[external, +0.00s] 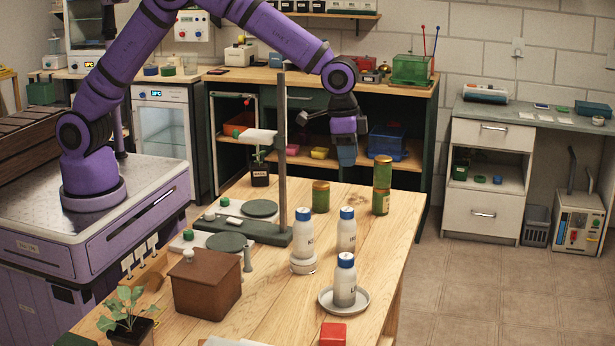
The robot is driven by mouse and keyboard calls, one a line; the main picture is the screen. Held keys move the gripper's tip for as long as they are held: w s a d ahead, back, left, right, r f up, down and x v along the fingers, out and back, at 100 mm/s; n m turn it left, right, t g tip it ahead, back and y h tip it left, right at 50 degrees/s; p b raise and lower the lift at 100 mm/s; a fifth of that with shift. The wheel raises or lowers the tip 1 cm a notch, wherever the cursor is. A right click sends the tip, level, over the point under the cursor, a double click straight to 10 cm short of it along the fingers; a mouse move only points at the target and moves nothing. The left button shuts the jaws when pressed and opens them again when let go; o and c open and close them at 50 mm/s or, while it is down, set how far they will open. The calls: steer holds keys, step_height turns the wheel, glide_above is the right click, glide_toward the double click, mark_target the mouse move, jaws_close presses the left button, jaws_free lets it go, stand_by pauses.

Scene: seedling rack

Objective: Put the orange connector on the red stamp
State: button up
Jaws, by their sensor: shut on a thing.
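My gripper (346,158) hangs over the far part of the wooden table, pointing down, high above the tabletop. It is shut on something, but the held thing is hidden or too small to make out. A small red block (333,334), which looks like the red stamp, sits at the near edge of the picture on the table, well below and nearer than my gripper. I cannot make out an orange connector on the table; whether it is the held thing, I cannot tell.
White bottles with blue caps (346,230) stand mid-table, one on a round dish (327,299). Green jars (382,172) are stacked near the far right edge. A stand with an upright post (282,150), a brown box (205,290) and a potted plant (130,325) occupy the left.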

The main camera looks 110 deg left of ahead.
steer(key=s+d+f+m, duration=0.3)
steer(key=d+f+m, duration=0.2)
steer(key=d+f, duration=0.25)
steer(key=s+d+f+m+h, duration=0.1)
steer(key=s+d+f+m, duration=0.3)
steer(key=d+f, duration=0.3)
steer(key=s+d+f+m, duration=0.3)
steer(key=d+f+m, duration=0.25)
steer(key=d, duration=0.35)
glide_above(334, 331)
steer(key=shift+s+a+f+g, duration=0.15)
steer(key=shift+f+g, duration=0.25)
steer(key=shift+f, duration=2.2)
steer(key=o, duration=0.9)
steer(key=shift+f, duration=0.1)
